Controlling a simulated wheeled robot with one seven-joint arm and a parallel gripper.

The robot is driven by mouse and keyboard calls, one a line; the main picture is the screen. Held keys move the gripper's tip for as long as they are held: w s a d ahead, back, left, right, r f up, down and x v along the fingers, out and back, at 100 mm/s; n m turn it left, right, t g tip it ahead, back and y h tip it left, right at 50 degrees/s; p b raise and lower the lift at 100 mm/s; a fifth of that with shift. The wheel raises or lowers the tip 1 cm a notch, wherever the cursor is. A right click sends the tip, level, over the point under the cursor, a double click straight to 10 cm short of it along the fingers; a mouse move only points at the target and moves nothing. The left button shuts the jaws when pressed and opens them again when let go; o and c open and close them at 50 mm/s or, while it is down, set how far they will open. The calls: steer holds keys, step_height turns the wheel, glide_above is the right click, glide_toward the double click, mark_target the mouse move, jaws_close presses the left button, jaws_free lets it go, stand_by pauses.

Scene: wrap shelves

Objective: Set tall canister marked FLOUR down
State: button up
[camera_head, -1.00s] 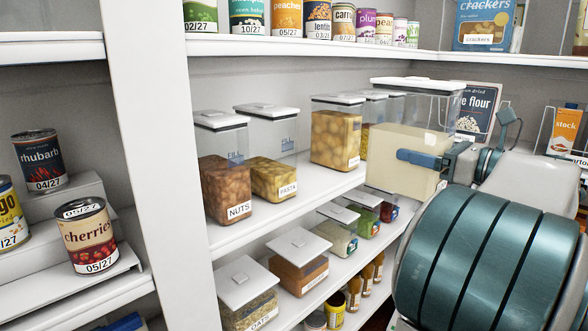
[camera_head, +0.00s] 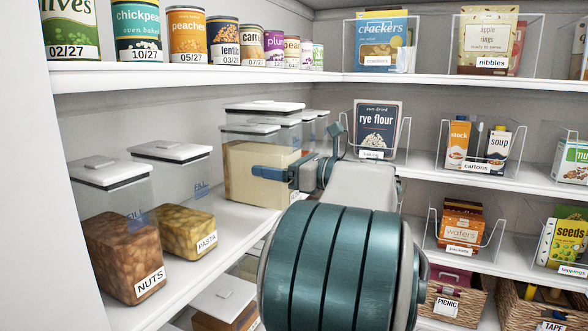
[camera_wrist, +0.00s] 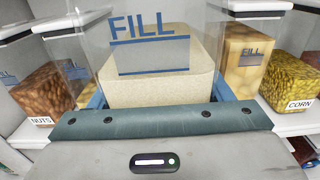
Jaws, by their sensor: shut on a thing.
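A tall clear canister (camera_head: 262,180) with a white lid and pale beige contents is in my gripper (camera_head: 285,173), at the middle shelf. No FLOUR label is readable. In the wrist view the canister (camera_wrist: 155,85) fills the middle, with a blue FILL mark facing me. My gripper (camera_wrist: 158,98) is shut on it, with a blue finger along each side. The canister looks upright, its base close to the shelf's front edge. I cannot tell whether the base touches the shelf.
The middle shelf (camera_head: 210,250) holds a NUTS canister (camera_head: 125,250) and a PASTA canister (camera_head: 185,225) at left, with bare shelf between PASTA and the held canister. Other canisters stand close behind it. A CORN canister (camera_wrist: 290,85) is at right in the wrist view.

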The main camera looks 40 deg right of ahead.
steer(key=p+x, duration=0.2)
steer(key=x, duration=1)
steer(key=shift+w+a+f+p, duration=0.1)
steer(key=shift+w+f+p, duration=0.1)
steer(key=shift+f, duration=1.5)
steer(key=shift+w+a+f+p, duration=0.1)
steer(key=shift+w+f+p, duration=0.1)
steer(key=shift+f, duration=1.5)
steer(key=shift+f, duration=0.15)
steer(key=o, duration=1.9)
steer(key=shift+f, duration=0.1)
